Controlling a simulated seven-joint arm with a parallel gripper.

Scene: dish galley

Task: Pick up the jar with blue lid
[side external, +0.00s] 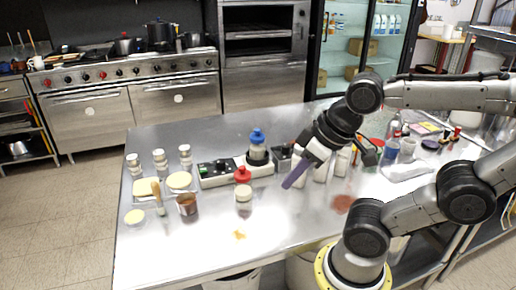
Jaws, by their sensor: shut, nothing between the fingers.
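The jar with blue lid (257,136) stands upright near the middle of the steel table, at the right end of a white and black unit. My gripper (314,150) is to the right of the jar in the picture, angled down, shut and empty. It is apart from the jar. A purple bar (298,173) shows at the end of my arm; its fingertips are hard to make out.
A red-lidded jar (243,190) stands in front of the blue-lidded one. A white and black unit (215,172), a brown cup (187,204) and several small jars are to the left. Cups and bottles crowd the right. The table's front middle (270,225) is mostly clear.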

